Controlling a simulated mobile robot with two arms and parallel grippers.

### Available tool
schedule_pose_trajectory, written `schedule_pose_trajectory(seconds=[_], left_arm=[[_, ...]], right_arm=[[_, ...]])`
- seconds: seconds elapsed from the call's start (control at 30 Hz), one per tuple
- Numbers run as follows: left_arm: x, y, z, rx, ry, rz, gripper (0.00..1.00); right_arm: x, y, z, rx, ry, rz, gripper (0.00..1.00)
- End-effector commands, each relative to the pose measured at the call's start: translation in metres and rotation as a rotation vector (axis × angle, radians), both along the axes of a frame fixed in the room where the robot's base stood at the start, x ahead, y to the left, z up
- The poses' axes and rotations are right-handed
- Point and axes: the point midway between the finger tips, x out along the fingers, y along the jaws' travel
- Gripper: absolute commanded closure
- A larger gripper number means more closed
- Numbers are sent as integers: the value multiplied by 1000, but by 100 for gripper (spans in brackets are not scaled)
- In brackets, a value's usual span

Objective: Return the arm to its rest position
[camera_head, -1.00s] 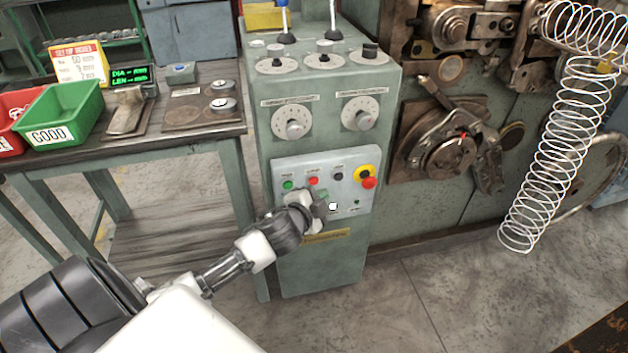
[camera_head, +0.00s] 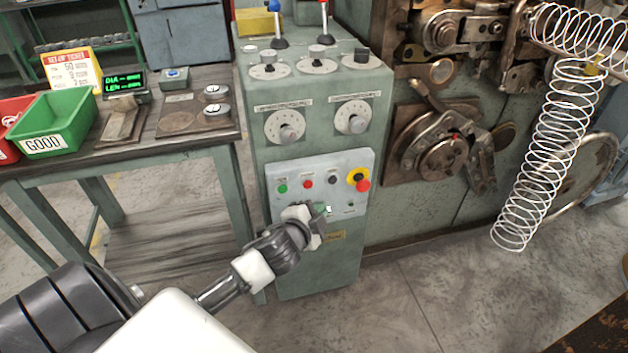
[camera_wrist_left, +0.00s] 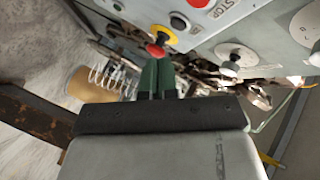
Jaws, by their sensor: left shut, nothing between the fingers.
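My left arm comes in from the lower left in the head view, and its gripper (camera_head: 322,211) is in front of the lower part of the control panel (camera_head: 345,165). In the left wrist view the gripper's green fingers (camera_wrist_left: 157,77) are together with nothing between them. Their tips appear near the red and yellow emergency stop (camera_wrist_left: 160,42) in that picture. In the head view the emergency stop (camera_head: 360,182) is up and to the right of the gripper. I cannot tell whether the fingers touch the panel. My right gripper is not in view.
The grey-green control cabinet (camera_head: 262,215) stands close in front of the arm. A bench (camera_head: 175,140) with a green GOOD bin (camera_head: 62,120) is at the left. The coiler with a long wire spring (camera_head: 530,180) is at the right. Open floor (camera_head: 400,310) lies at the lower right.

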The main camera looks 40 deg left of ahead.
Motion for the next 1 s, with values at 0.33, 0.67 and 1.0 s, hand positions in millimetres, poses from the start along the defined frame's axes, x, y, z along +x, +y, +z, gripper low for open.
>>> schedule_pose_trajectory(seconds=[0.33,0.67,1.0], left_arm=[[-2,2,-16,-23,41,12,100],[-96,5,-202,-285,496,174,100],[-310,-41,-331,-529,951,420,100]], right_arm=[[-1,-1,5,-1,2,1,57],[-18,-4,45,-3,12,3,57],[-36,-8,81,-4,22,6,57]])
